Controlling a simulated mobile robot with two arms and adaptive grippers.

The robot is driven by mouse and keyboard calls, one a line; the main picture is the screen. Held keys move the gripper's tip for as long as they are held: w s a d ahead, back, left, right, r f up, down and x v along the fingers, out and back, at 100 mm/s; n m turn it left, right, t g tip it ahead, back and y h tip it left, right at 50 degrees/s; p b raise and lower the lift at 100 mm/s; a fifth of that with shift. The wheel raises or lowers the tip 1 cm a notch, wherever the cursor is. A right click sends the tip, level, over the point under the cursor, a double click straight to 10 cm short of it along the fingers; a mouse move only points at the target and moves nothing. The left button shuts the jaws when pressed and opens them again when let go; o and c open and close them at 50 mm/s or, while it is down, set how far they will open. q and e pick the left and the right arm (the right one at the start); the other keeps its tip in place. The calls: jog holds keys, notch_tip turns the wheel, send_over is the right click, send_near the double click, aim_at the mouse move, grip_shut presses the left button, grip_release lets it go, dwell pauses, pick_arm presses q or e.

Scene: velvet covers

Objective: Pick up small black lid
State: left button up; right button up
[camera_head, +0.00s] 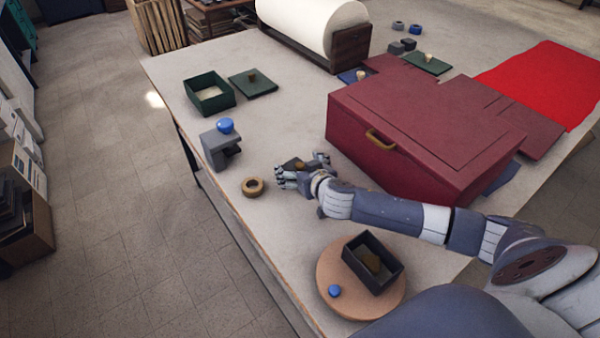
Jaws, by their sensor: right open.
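My right gripper (303,175) is a many-fingered hand low over the table, with its fingers spread and open. A small dark piece with a brownish knob (295,164) shows between and behind its fingers. It looks like the small black lid, but the hand hides most of it, and I cannot tell whether the fingers touch it. An open black box (391,264) without a lid stands on a round wooden board (331,270) near the front edge, with a brownish thing inside. My left gripper is not in view.
A large dark red case (400,160) stands right of the hand. Left are a wooden ring (253,187), a grey block with a blue ball (225,125), an open green box (209,95) and its green lid (262,86). A white roll (310,20) stands behind. Bare table lies below the hand.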

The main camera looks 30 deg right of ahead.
jog(key=shift+c, duration=0.5)
jog(key=c, duration=1)
jog(key=shift+r, duration=0.1)
